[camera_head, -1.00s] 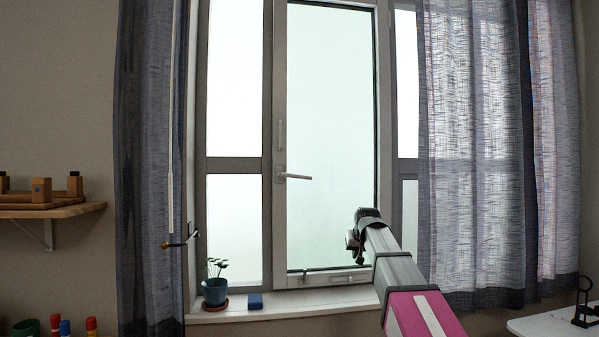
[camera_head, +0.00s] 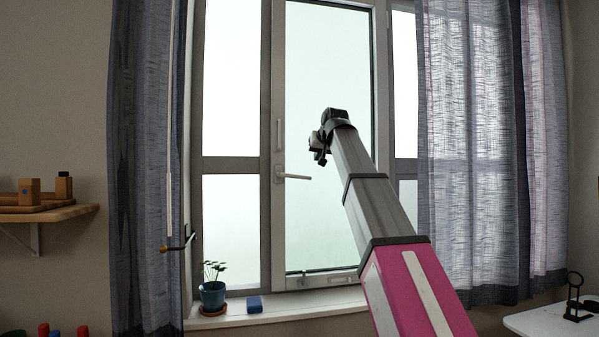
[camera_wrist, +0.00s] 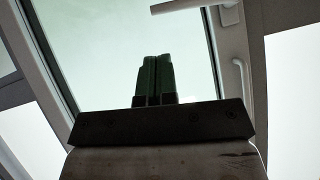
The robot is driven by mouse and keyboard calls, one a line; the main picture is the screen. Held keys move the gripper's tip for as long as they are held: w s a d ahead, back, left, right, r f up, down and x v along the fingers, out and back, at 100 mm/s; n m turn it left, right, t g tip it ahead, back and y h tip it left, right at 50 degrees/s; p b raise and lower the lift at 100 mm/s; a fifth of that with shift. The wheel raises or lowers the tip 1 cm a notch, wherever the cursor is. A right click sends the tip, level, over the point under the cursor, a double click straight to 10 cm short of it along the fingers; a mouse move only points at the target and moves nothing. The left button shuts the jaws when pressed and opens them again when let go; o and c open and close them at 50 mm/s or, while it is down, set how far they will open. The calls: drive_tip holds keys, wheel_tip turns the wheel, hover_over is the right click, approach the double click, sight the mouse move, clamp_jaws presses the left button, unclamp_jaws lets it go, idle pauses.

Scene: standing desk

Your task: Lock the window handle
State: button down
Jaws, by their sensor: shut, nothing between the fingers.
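The window handle (camera_head: 294,177) is a pale lever on the left stile of the middle window sash (camera_head: 330,230). It points right, close to horizontal. In the wrist view the handle (camera_wrist: 178,6) shows at the top edge, partly cut off. My gripper (camera_head: 317,152) appears just above and right of the lever's free end in the head view. In the wrist view its green fingers (camera_wrist: 155,75) are together with nothing between them, in front of the glass and apart from the handle.
A vertical pull bar (camera_head: 279,135) sits above the handle on the same stile. The sill (camera_head: 340,301) holds a potted plant (camera_head: 213,293) and a blue block (camera_head: 254,304). Curtains hang at left (camera_head: 145,170) and right (camera_head: 470,150). A wooden shelf (camera_head: 50,213) is far left.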

drive_tip(key=shift+t, duration=0.3)
drive_tip(key=r, duration=0.1)
drive_tip(key=a+r, duration=0.1)
drive_tip(key=s+r, duration=0.1)
drive_tip(key=r, duration=0.1)
drive_tip(key=shift+a, duration=0.15)
hover_over(295, 176)
drive_tip(key=d, duration=0.4)
wheel_tip(295, 176, down, 6)
drive_tip(key=shift+a+f, duration=0.15)
drive_tip(key=shift+f, duration=1.55)
drive_tip(key=shift+f, duration=0.1)
drive_tip(key=shift+f+y, duration=0.2)
drive_tip(key=shift+y, duration=0.2)
